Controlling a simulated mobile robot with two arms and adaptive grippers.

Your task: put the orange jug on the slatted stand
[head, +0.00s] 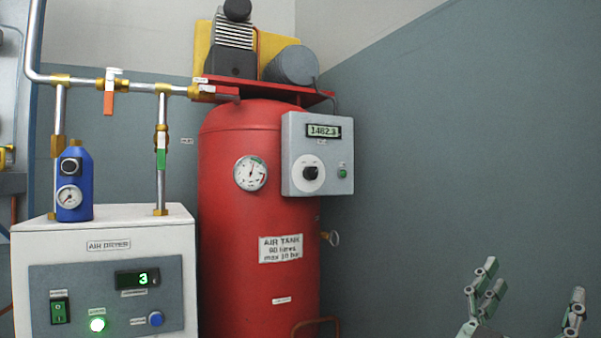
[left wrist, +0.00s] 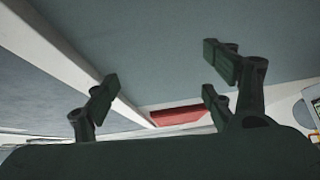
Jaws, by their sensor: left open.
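No orange jug and no slatted stand show in either view. My left gripper (head: 533,288) is at the bottom right of the head view, in front of the grey-blue wall, with its fingers pointing up and spread apart. In the left wrist view the gripper (left wrist: 160,88) also shows its fingers wide apart, with nothing between them. My right gripper is in neither view.
A red air tank (head: 228,225) with a grey control box (head: 300,140) stands in the middle. A white air dryer (head: 130,217) with a blue regulator (head: 73,175) and pipes is at left. The wall (head: 450,150) at right is bare.

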